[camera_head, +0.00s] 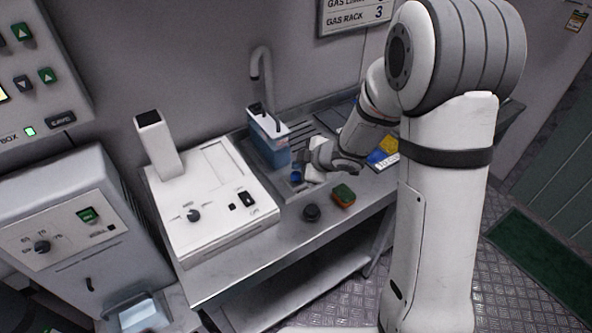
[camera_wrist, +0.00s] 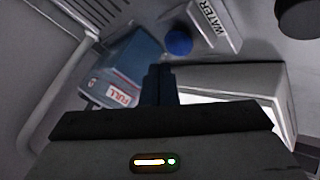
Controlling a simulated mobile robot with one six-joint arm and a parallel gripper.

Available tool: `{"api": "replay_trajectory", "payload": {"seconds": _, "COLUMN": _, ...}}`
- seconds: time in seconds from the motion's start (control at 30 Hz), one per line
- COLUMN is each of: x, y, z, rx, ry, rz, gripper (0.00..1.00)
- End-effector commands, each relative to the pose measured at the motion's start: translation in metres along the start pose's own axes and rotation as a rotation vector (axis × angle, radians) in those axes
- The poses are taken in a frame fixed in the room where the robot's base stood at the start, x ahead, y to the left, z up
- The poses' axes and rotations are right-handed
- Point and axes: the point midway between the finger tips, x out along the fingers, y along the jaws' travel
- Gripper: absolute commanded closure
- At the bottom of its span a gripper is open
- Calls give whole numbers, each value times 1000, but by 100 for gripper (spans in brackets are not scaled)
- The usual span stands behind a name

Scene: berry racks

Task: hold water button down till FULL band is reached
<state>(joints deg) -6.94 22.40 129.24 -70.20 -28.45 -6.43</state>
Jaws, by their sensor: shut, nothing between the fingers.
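The round blue water button (camera_wrist: 179,43) sits beside a white block labelled WATER (camera_wrist: 213,20); the button also shows in the head view (camera_head: 296,177). A blue-looking container (camera_head: 272,147) stands upright under the tap (camera_head: 261,75). In the wrist view its FULL label (camera_wrist: 123,94) shows on its side; I cannot tell the liquid level against it. My gripper (camera_wrist: 159,70) is shut and empty. Its dark fingertips are close to the button, with a small gap between them in the wrist view. In the head view my gripper (camera_head: 312,172) is just right of the container.
A white machine with a dial (camera_head: 205,210) stands left on the bench. An orange and green sponge (camera_head: 343,194) and a black knob-like object (camera_head: 311,212) lie near the front edge. Blue and yellow sheets (camera_head: 383,155) lie behind my arm.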

Motion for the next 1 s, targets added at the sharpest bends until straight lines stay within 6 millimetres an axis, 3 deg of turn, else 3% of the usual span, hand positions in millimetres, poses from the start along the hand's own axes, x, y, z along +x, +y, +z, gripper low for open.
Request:
{"api": "replay_trajectory", "payload": {"seconds": 0.27, "x": 0, "y": 0, "z": 0, "rx": 0, "ry": 0, "rz": 0, "gripper": 100}}
{"api": "replay_trajectory", "payload": {"seconds": 0.8, "x": -34, "y": 25, "z": -25, "rx": 0, "ry": 0, "rz": 0, "gripper": 100}}
{"api": "replay_trajectory", "payload": {"seconds": 1.0, "x": -34, "y": 25, "z": -25, "rx": 0, "ry": 0, "rz": 0, "gripper": 100}}
